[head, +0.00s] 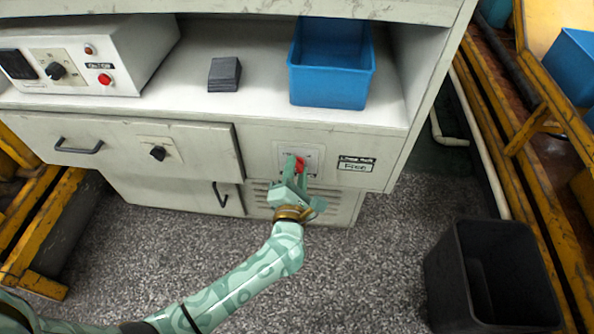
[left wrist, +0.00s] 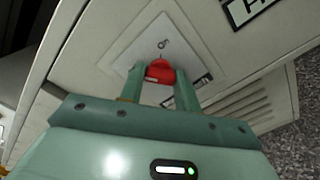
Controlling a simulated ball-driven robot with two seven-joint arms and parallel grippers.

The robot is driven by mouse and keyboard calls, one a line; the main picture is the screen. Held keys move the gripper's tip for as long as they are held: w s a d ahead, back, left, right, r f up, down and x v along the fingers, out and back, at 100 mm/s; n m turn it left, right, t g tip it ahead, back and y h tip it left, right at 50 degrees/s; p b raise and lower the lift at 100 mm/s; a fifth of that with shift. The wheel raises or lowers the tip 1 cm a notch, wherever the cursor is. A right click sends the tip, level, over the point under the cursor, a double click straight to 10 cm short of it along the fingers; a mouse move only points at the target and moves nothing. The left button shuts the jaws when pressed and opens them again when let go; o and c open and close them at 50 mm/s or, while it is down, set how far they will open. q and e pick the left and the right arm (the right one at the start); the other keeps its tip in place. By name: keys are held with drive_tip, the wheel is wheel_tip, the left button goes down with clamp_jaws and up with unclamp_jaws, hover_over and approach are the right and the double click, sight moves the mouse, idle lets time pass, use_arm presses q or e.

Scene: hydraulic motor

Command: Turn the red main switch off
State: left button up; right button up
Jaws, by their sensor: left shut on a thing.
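The red main switch (head: 299,163) sits on a pale square plate (head: 312,150) on the front of the grey cabinet. In the left wrist view the red switch knob (left wrist: 159,71) lies between the two fingers, and part of the plate (left wrist: 172,42) shows above it. My left gripper (head: 296,166) is at the plate with its fingers on either side of the knob. It also shows in the left wrist view (left wrist: 159,80), shut on the knob. The fingers hide parts of the knob's sides. My right gripper is in neither view.
A blue bin (head: 332,85) and a dark stack (head: 225,74) rest on the cabinet's shelf. A control box (head: 90,60) stands at the left. A black bin (head: 490,275) is on the floor at right. Yellow frames flank the cabinet. The floor in front is clear.

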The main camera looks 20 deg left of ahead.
use_arm(q)
drive_tip(key=shift+s+f+n, duration=0.1)
drive_tip(key=shift+f+n, duration=0.1)
drive_tip(key=shift+n, duration=0.9)
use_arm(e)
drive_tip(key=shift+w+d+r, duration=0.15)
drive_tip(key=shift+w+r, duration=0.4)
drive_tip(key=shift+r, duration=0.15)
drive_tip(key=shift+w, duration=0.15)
use_arm(q)
drive_tip(key=o, duration=0.9)
drive_tip(key=shift+o, duration=0.4)
drive_tip(key=shift+r, duration=0.1)
drive_tip(key=shift+s+d, duration=0.1)
drive_tip(key=shift+s, duration=0.15)
drive_tip(key=p+v, duration=0.4)
drive_tip(key=v, duration=1.1)
drive_tip(key=shift+s, duration=0.4)
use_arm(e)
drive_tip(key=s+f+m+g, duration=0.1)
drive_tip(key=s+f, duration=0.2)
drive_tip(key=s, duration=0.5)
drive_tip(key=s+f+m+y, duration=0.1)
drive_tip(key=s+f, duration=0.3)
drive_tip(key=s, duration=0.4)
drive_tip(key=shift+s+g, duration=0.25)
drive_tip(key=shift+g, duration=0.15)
